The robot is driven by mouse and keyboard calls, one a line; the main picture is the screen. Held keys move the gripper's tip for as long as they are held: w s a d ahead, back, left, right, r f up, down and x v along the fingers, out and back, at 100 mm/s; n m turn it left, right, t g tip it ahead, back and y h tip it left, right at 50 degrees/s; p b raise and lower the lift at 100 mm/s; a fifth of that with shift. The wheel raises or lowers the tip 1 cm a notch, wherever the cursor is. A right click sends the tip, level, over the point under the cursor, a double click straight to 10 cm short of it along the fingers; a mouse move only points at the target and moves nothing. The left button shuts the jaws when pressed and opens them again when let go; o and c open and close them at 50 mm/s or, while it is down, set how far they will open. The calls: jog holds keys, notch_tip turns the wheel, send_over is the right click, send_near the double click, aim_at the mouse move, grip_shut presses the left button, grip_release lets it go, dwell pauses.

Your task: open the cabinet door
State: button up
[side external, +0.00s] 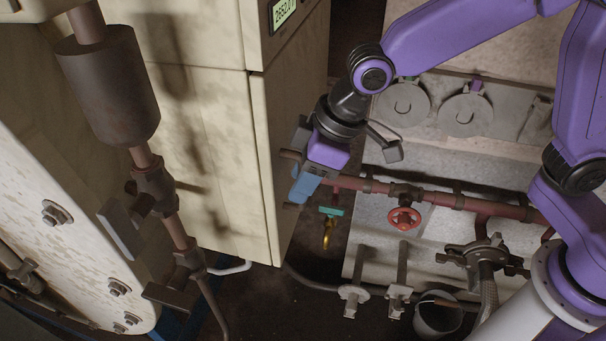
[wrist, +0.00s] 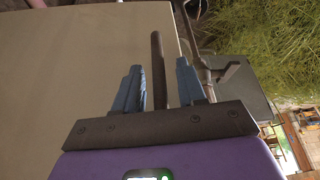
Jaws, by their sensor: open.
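The cream cabinet (side external: 205,150) stands left of centre in the side view, its panels flush with no visible gap. Its pale panel (wrist: 80,70) fills the left of the wrist view. In the wrist view my gripper (wrist: 160,88) is open, with a dark upright handle bar (wrist: 158,60) seen between the two fingers. A small gap shows on each side of the bar. The side view shows a dark bar end (side external: 291,155) beside the gripper; the rest is hidden.
A red pipe with a red valve wheel (side external: 405,218) runs to the right of my gripper. A teal-handled brass valve (side external: 328,228) is just below it. A bucket (side external: 437,315) stands on the floor. Green herb (wrist: 270,45) fills the upper right of the wrist view.

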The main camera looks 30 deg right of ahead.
grip_shut()
jog(key=s+d+n+g, duration=0.1)
jog(key=s+d+n, duration=0.25)
jog(key=d, duration=0.55)
jog(key=s+d+n+g, duration=0.1)
jog(key=s+d+n, duration=0.25)
jog(key=d, duration=0.55)
jog(key=w+d+n+g, duration=0.2)
jog(key=d+n, duration=0.2)
jog(key=d, duration=1.5)
jog(key=shift+w+d+f, duration=0.15)
jog(key=shift+w+d, duration=0.05)
jog(key=shift+d, duration=0.15)
